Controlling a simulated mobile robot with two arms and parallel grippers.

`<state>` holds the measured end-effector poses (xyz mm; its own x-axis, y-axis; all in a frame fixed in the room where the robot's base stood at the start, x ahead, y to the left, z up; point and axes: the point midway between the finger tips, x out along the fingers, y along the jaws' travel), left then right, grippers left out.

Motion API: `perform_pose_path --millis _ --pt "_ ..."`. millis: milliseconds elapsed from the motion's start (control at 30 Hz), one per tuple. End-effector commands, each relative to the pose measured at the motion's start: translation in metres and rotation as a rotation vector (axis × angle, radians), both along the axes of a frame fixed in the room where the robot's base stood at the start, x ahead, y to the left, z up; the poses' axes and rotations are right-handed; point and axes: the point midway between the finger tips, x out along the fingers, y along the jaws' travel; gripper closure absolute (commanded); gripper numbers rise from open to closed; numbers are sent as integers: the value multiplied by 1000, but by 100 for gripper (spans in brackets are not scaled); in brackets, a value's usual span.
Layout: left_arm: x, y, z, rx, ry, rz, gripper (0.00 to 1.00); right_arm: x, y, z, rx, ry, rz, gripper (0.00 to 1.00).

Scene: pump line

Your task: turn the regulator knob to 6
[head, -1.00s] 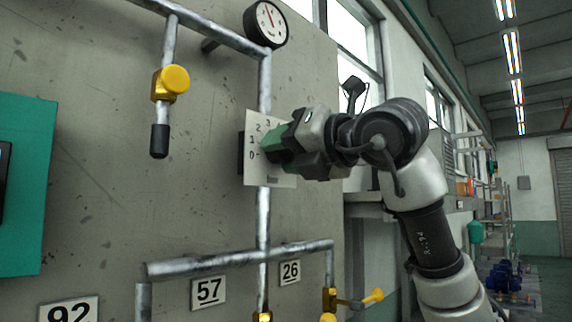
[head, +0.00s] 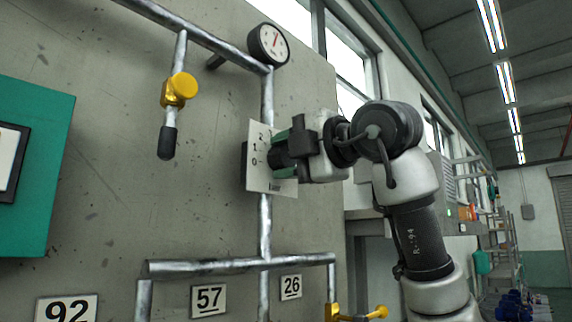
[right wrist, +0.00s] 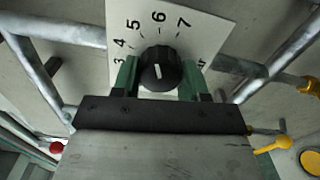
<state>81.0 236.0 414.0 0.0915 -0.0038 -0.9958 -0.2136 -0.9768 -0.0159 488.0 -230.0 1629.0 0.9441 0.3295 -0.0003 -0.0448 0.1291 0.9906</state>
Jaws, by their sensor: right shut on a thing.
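The regulator knob (right wrist: 152,62) is black and round with a short white mark on its face. It sits on a white dial plate (right wrist: 205,28), where 3 to 7 are readable in the right wrist view. The mark lies roughly in line with the 6, as far as this angle shows. The plate (head: 258,183) also shows in the head view, with 0, 1 and 2 at its left. My right gripper (head: 280,154) is shut on the knob, one green finger on each side, as the right wrist view (right wrist: 158,79) shows. My left gripper is in neither view.
A pressure gauge (head: 268,44) is above the plate on the pipework. A yellow valve (head: 180,90) hangs at left, and another yellow handle (head: 377,312) is at lower right. A teal box (head: 40,215) is at far left. Number plates 92, 57 and 26 are below.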

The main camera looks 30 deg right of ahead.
Motion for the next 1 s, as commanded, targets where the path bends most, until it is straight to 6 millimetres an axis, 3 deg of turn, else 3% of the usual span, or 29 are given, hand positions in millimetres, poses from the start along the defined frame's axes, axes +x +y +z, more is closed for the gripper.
perform_pose_path --millis 300,833,867,1000 --pt "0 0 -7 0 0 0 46 -1 -2 1 112 33 -3 80" --pt "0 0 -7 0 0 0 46 0 -2 2 133 42 -2 80" --pt "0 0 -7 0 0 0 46 0 -2 2 132 43 -3 53" --pt "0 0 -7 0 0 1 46 0 -1 1 131 43 -2 32"
